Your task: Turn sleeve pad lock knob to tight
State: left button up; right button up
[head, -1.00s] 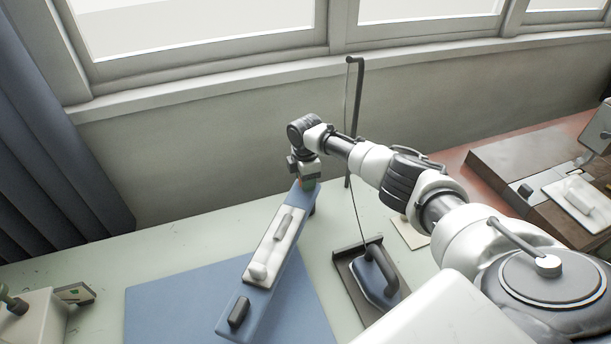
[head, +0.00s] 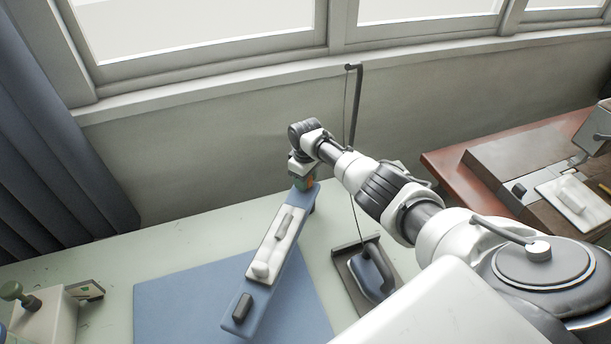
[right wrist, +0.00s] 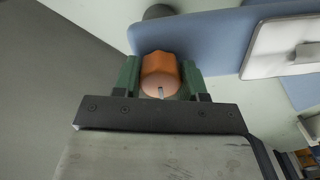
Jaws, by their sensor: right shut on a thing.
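The long blue sleeve pad (head: 240,314) lies at a slant over the table in the head view, with a pale plate and grips on top. It also shows in the right wrist view (right wrist: 215,35). The orange lock knob (right wrist: 160,72), with a short pale mark on its near face, sits at the pad's far end. My right gripper (head: 303,183) reaches down to that end from above. In the right wrist view its green fingers (right wrist: 160,80) are on both sides of the knob, shut on it. The head view mostly hides the knob. My left gripper is out of view.
A dark iron (head: 372,272) rests on its stand right of the pad, beside a tall dark pole (head: 354,110) with a cord. A blue mat (head: 180,300) lies under the pad. A white device (head: 45,315) with a green knob stands at the lower left.

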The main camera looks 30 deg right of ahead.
jog(key=m, duration=0.2)
jog(key=m+p, duration=0.1)
jog(key=m, duration=0.1)
jog(key=shift+r+m, duration=0.2)
jog(key=shift+m, duration=0.1)
jog(key=m+p, duration=0.1)
jog(key=m, duration=0.2)
jog(key=shift+m, duration=0.3)
jog(key=m+p, duration=0.1)
jog(key=m, duration=0.3)
jog(key=shift+w+d, duration=0.1)
jog(key=m, duration=0.4)
jog(key=shift+m, duration=0.6)
jog(key=o, duration=0.9)
jog(key=shift+f, duration=0.1)
